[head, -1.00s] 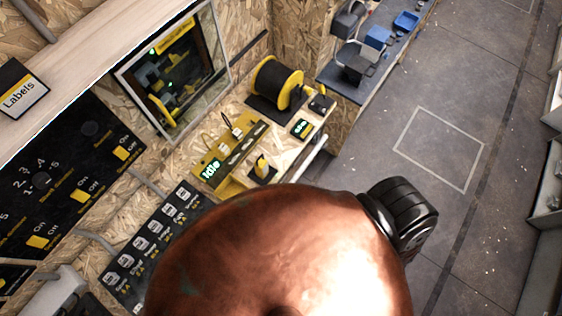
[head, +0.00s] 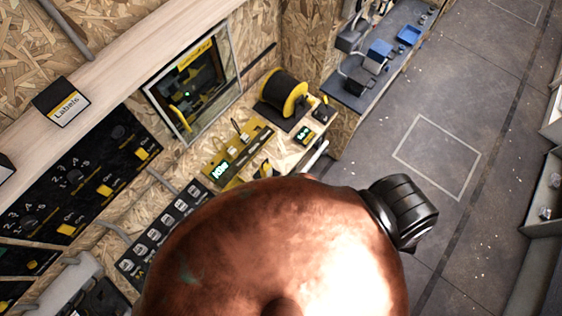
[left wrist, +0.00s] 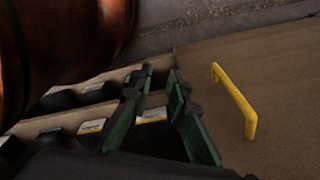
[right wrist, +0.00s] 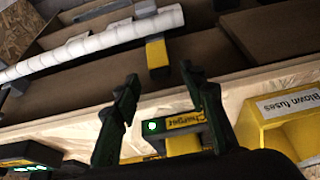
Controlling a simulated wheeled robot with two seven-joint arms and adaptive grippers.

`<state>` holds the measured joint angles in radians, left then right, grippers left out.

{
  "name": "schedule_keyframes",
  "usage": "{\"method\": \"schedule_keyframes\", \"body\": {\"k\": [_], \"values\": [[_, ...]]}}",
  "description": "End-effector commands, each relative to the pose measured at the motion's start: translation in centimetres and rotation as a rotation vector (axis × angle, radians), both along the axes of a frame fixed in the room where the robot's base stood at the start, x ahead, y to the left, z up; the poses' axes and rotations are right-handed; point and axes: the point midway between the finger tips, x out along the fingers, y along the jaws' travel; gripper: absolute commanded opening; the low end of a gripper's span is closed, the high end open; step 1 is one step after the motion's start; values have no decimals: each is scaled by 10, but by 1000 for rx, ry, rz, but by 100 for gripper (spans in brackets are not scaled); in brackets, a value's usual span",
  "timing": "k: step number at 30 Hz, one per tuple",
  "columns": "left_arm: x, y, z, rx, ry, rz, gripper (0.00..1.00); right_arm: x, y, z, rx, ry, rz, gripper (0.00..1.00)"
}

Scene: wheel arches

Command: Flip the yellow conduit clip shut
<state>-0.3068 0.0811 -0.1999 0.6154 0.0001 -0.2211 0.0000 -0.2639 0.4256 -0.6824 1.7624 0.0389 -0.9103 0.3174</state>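In the right wrist view a white conduit (right wrist: 95,42) runs across a brown shelf-like surface. A yellow block (right wrist: 157,54), which looks like the conduit clip, sits just below the conduit, near its right end. I cannot tell how far the clip is open. My right gripper (right wrist: 160,76) is open and empty, its fingertips below the yellow block in the picture and apart from it. My left gripper (left wrist: 157,78) is open and empty in the left wrist view. Neither gripper shows in the head view, where a copper-coloured body part of mine hides the lower middle.
A yellow handle (left wrist: 236,98) is right of my left gripper. Below my right gripper are a box labelled Charger (right wrist: 178,122) with a green light and a yellow Blown fuses bin (right wrist: 280,125). The head view shows a black-and-yellow reel (head: 284,92) and open floor (head: 440,155) at right.

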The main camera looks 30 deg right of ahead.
Motion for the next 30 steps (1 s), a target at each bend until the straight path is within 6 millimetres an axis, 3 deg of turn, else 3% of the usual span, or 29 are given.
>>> {"method": "schedule_keyframes", "body": {"k": [6, 16, 30], "values": [[3, -1, -3, 0, -4, -1, 16, 9, 3, -22, 0, -1, 0, 39], [14, -3, -2, -3, -18, -3, 16, 10, 4, -25, 0, -1, 0, 39], [11, -3, -2, -3, -14, -3, 16, 10, 4, -25, 0, -1, 0, 7]]}}
